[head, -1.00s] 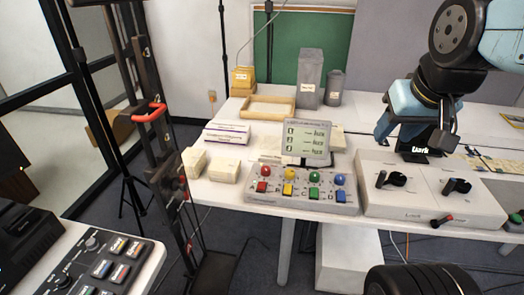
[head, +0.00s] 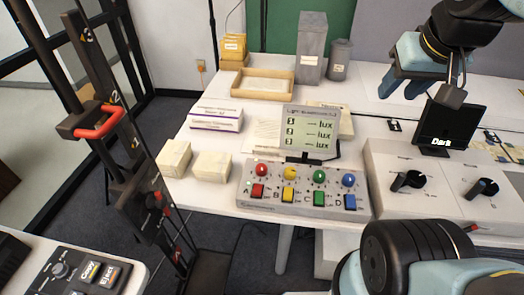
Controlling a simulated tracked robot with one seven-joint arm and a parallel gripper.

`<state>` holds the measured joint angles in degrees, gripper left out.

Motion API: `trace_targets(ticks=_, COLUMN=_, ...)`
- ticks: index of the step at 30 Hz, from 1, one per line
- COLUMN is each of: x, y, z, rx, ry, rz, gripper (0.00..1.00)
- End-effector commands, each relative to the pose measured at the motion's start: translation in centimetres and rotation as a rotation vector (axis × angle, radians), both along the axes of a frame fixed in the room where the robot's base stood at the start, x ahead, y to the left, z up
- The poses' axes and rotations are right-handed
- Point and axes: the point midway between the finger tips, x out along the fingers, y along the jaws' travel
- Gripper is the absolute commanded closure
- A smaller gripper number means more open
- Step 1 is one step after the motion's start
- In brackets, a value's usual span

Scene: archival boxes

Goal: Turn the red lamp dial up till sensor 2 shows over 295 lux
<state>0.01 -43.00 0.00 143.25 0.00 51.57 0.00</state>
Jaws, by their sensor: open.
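The red lamp dial (head: 261,170) is a round red knob at the left end of a grey control box (head: 300,213), above a red square button (head: 258,191). Yellow, green and blue knobs with matching buttons sit to its right. The lux display (head: 312,132) stands behind the box with rows 1, 2 and 3; each row shows dashes and "lux", with no number readable. My gripper (head: 428,92) is at the upper right, open and empty, above the table and well to the right of the red dial.
A small black screen (head: 437,128) reading "Dark" stands behind a white box with two black knobs (head: 408,181). Cream blocks (head: 211,166) lie left of the control box. A dark post with a red handle (head: 98,122) rises at the left. A wooden tray (head: 262,84) is farther back.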

Motion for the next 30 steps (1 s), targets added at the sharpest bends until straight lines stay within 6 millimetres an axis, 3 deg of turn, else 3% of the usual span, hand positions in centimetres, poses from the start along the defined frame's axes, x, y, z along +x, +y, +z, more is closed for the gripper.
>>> trace_targets(ticks=6, x=0.6, y=0.3, z=-0.1, rx=0.014, ry=0.018, rz=-0.005, gripper=0.39)
trace_targets(ticks=11, x=2.7, y=1.2, z=-0.8, rx=0.062, ry=0.085, rz=-0.029, gripper=0.38)
trace_targets(ticks=20, x=8.1, y=5.3, z=-3.6, rx=0.175, ry=0.270, rz=-0.122, gripper=0.38)
trace_targets(ticks=30, x=13.3, y=10.9, z=-8.8, rx=0.254, ry=0.491, rz=-0.255, gripper=0.38)
